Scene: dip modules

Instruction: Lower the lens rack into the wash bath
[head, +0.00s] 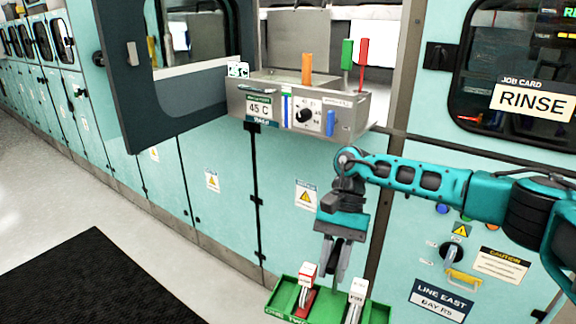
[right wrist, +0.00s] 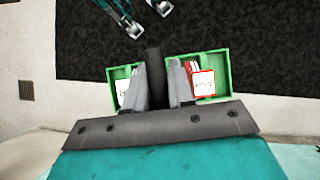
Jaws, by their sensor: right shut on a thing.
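My right gripper (head: 343,262) points down and is shut on a dark upright handle (right wrist: 153,66), at the middle of a green carrier (head: 283,302). The carrier is split in two and marked ONE and TWO. A rack with a red base and white tag (head: 307,272) sits in compartment ONE; a white-tagged rack (head: 357,290) is in TWO. I cannot tell which is the lens rack. A steel bath (head: 265,100) showing 45 C stands above and left of the gripper, its inside mostly hidden. Teal-and-grey parts, perhaps my left gripper (right wrist: 149,17), show in the right wrist view.
The bath has a dial (head: 305,116) and orange (head: 306,68), green (head: 347,54) and red (head: 364,65) upright sticks. An open dark-framed door (head: 150,110) stands at its left. A RINSE job card (head: 537,100) is at right. A black mat (head: 90,280) covers the floor.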

